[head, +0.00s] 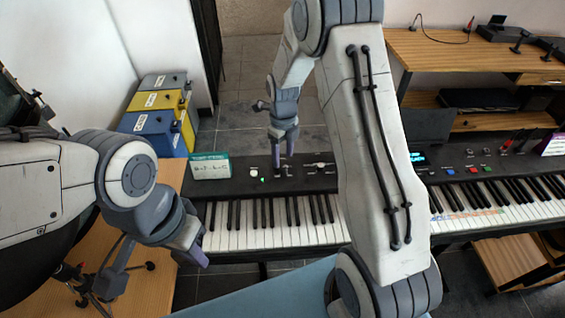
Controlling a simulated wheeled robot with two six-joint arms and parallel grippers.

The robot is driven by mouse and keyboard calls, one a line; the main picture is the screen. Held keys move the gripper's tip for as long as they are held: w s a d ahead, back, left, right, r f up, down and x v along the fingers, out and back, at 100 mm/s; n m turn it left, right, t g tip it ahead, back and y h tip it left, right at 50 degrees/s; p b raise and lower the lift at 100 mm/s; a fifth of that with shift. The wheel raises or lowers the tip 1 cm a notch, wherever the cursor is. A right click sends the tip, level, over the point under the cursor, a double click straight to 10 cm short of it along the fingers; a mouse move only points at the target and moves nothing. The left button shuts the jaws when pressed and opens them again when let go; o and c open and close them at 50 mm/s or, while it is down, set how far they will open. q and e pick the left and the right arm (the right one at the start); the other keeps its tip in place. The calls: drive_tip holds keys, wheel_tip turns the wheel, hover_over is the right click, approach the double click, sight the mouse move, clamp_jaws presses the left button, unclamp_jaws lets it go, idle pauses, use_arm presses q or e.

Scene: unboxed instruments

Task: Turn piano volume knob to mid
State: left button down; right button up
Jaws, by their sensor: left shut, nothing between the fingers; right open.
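The piano (270,222) is a black keyboard with a control panel along its back edge. On the panel are a white round knob (254,171) with a small green light beside it, and a pale control (320,165) further right. I cannot tell which is the volume knob or read its setting. My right gripper (283,158) is open, pointing down over the panel between these two controls; contact is unclear. My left gripper (196,256) is shut and empty near the left end of the white keys, away from the panel.
A green-topped card (210,166) stands at the panel's left end. A second keyboard (490,204) is at right, with a wooden desk (440,50) behind. Blue, yellow and grey boxes (157,99) stand back left. My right forearm covers the piano's right end.

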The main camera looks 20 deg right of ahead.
sight(283, 167)
wheel_tip(283, 167, up, 6)
drive_tip(key=shift+r+b, duration=0.25)
drive_tip(key=shift+b, duration=0.05)
idle(0.3)
